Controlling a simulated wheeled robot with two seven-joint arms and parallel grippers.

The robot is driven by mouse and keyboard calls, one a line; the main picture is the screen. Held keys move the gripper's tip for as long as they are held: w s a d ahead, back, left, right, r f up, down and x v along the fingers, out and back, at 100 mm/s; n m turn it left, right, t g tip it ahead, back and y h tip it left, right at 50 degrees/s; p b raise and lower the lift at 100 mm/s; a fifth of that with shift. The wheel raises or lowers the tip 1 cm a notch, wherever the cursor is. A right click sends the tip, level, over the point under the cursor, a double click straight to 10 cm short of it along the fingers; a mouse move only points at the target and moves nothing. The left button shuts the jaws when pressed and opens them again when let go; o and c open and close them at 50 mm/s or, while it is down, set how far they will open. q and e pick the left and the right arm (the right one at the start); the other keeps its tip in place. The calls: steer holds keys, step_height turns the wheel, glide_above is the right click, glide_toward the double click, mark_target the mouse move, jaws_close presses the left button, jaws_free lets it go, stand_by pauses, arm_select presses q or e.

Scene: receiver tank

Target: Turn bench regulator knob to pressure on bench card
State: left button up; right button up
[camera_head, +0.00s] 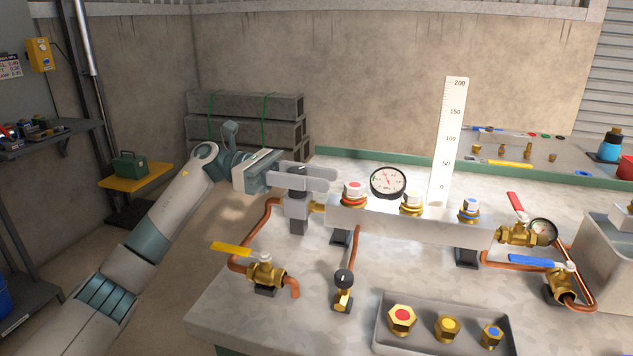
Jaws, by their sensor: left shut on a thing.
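My left gripper (316,178) reaches in from the left and is shut on the regulator knob at the left end of the bench manifold. Its grey fingers hide most of the knob; a dark top (296,169) shows between them. The grey regulator body (297,208) is below the fingers. A round white pressure gauge (388,182) with a red needle stands on the manifold to the right; its reading is too small to tell. A tall white scale card (451,140) marked 0 to 200 stands behind the manifold. My right gripper is not in view.
A yellow-handled valve (265,270) and a small black-knobbed valve (343,290) stand in front of the manifold (410,222). A grey tray (470,342) holds three brass fittings. Red- and blue-handled valves (520,232) are at right. A partly cropped card (9,66) hangs far left.

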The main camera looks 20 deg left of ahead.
arm_select(q)
steer(key=o, duration=1.1)
steer(key=shift+c, duration=0.2)
steer(key=shift+a, duration=0.1)
steer(key=w+a+b, duration=0.1)
steer(key=a, duration=1.6)
steer(key=shift+w+a, duration=0.15)
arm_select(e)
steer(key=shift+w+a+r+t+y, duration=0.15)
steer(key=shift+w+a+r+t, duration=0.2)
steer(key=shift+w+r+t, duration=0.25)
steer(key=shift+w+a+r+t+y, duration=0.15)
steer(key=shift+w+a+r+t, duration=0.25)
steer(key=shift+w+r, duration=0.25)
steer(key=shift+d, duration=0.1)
